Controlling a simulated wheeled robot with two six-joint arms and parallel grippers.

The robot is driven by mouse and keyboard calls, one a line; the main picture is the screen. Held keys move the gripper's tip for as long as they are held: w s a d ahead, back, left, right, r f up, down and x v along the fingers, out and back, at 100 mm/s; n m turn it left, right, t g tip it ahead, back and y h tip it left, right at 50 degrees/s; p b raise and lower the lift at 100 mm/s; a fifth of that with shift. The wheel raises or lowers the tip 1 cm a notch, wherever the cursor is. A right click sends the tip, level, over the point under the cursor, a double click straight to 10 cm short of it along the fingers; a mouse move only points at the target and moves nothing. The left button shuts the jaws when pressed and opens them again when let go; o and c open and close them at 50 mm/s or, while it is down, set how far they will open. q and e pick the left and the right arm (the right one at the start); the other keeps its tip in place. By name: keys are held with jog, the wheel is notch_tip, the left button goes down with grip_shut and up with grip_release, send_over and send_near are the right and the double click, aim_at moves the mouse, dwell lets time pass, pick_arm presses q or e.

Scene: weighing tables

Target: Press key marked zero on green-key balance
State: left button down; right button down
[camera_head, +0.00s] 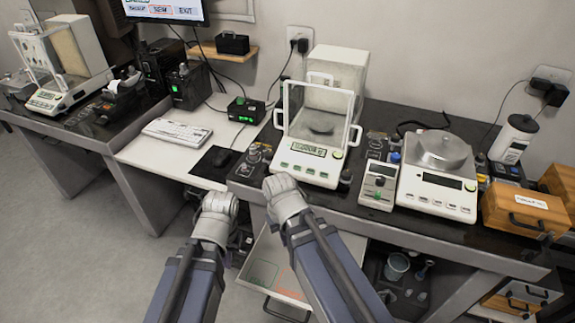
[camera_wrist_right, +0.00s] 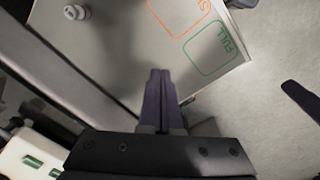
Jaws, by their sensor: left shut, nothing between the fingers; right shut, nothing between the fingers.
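The green-key balance (camera_head: 304,161) stands at the left end of the dark bench in the head view, with a glass draft shield, a lit display and a row of green keys along its front. The key markings are too small to read. Its front corner with green keys also shows in the right wrist view (camera_wrist_right: 28,158). My right gripper (camera_wrist_right: 160,103) is shut and empty, over the open drawer in its wrist view; in the head view its wrist is just in front of the balance's left front corner. My left gripper (camera_head: 220,205) is shut and empty, left of the right one, before the lower white desk.
A pan balance (camera_head: 437,180) and a small keyed device (camera_head: 378,184) stand right of the green-key balance. Small weights (camera_head: 255,155) stand at its left. An open drawer (camera_wrist_right: 130,45) with orange and green marked areas lies below. A keyboard (camera_head: 178,132) is on the white desk.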

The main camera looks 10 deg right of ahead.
jog(key=w+d+r+m+t+h+p, duration=0.1)
jog(key=w+d+r+m+p, duration=0.15)
jog(key=w+d+r, duration=0.2)
notch_tip(320, 180, up, 13)
jog(key=m+t+h+p, duration=0.1)
jog(key=t+h+p, duration=0.1)
jog(key=t+h, duration=0.5)
send_over(297, 168)
jog(key=s+a, duration=0.3)
jog(key=s, duration=0.1)
jog(key=shift+d+f, duration=0.1)
jog(key=shift+f, duration=0.05)
jog(key=shift+f, duration=0.1)
jog(key=f+b, duration=0.2)
jog(key=w+d+f+b, duration=0.1)
jog(key=f+b, duration=0.2)
jog(key=w+f+b, duration=0.1)
jog(key=f+b, duration=0.2)
jog(key=shift+w+d+f, duration=0.1)
jog(key=shift+d+f, duration=0.05)
jog(key=shift+d, duration=0.1)
jog(key=shift+f, duration=0.15)
jog(key=shift+w+f+b, duration=0.15)
jog(key=shift+f+b, duration=0.1)
jog(key=shift+b, duration=0.25)
